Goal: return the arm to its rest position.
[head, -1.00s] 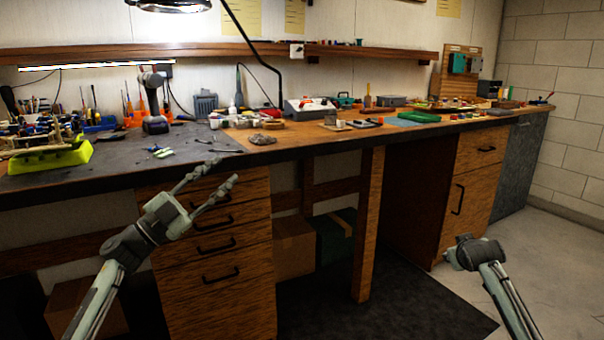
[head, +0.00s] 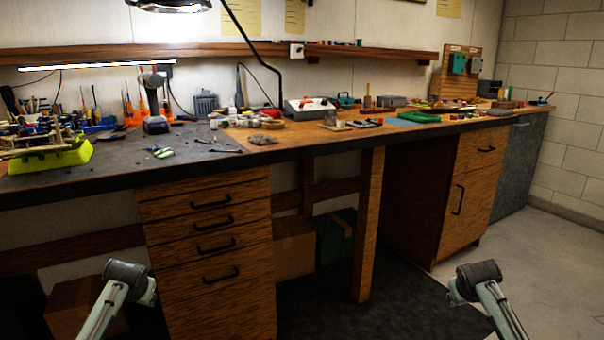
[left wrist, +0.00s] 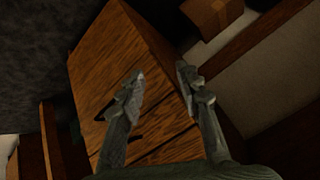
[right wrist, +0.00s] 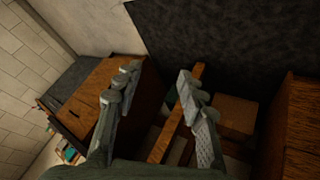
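My left arm (head: 121,290) is low at the bottom left of the head view, in front of the drawers and below the bench top. Its fingers are hidden there. In the left wrist view my left gripper (left wrist: 158,82) is open, with empty space between its fingers. My right arm (head: 480,285) is low at the bottom right of the head view, at about the same height. In the right wrist view my right gripper (right wrist: 160,78) is open and empty. Neither gripper touches anything that shows.
A long workbench (head: 110,183) carries tools, a yellow-green holder (head: 50,160) and small parts. Below it stand a drawer cabinet (head: 212,262), a wooden leg (head: 367,225) and boxes (head: 293,247). A dark mat (head: 385,305) covers the floor. The space between my arms is clear.

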